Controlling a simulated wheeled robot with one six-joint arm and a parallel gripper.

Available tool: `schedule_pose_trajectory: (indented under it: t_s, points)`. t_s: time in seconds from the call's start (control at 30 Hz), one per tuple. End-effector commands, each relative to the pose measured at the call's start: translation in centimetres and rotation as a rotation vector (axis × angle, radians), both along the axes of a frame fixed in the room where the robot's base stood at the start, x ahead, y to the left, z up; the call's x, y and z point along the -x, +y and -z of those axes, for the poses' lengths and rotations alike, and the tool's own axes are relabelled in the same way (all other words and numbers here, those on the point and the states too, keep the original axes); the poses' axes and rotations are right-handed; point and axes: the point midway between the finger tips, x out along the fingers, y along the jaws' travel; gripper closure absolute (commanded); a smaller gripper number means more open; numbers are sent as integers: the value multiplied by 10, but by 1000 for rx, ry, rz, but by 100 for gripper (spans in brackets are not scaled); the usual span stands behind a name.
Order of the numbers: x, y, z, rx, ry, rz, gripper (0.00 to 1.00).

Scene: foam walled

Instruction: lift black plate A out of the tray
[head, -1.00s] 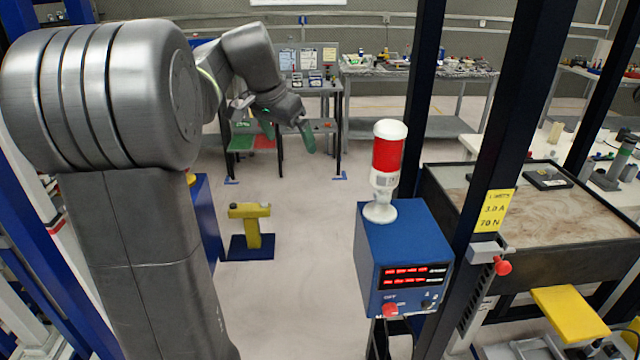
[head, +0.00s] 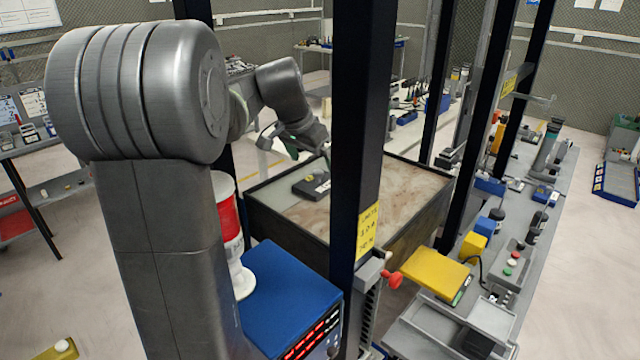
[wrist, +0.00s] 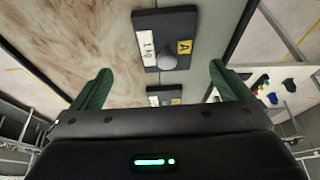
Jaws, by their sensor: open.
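Black plate A (wrist: 168,35) shows at the top middle of the wrist view, with a yellow A label, a white label and a round grey knob. It lies flat, beyond my fingertips and apart from them. A second dark labelled block (wrist: 165,95) shows nearer, partly hidden by my gripper body. In the head view one black plate (head: 312,186) lies at the left end of the tray (head: 268,212); its letter is unreadable. My gripper (wrist: 161,80) has its green fingers wide apart with nothing between them. In the head view my gripper (head: 303,148) hangs above the tray's left end.
Dark posts, one with a yellow sign (head: 368,230), stand in front of the tray. A blue box (head: 285,295) with a red and white lamp (head: 230,225) is near my arm. A cluttered bench (head: 510,230) runs along the right. The tray's marbled floor is mostly clear.

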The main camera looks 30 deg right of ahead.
Motion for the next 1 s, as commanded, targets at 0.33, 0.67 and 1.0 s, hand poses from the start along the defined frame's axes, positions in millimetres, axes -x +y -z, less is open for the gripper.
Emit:
schedule_pose_trajectory:
  t_s: [0.33,0.67,1.0]
  points:
    - [-4,-10,32,-4,5,-1,2]
    - [-9,-20,62,-1,0,-1,2]
    - [-9,-20,62,-1,0,-1,37]
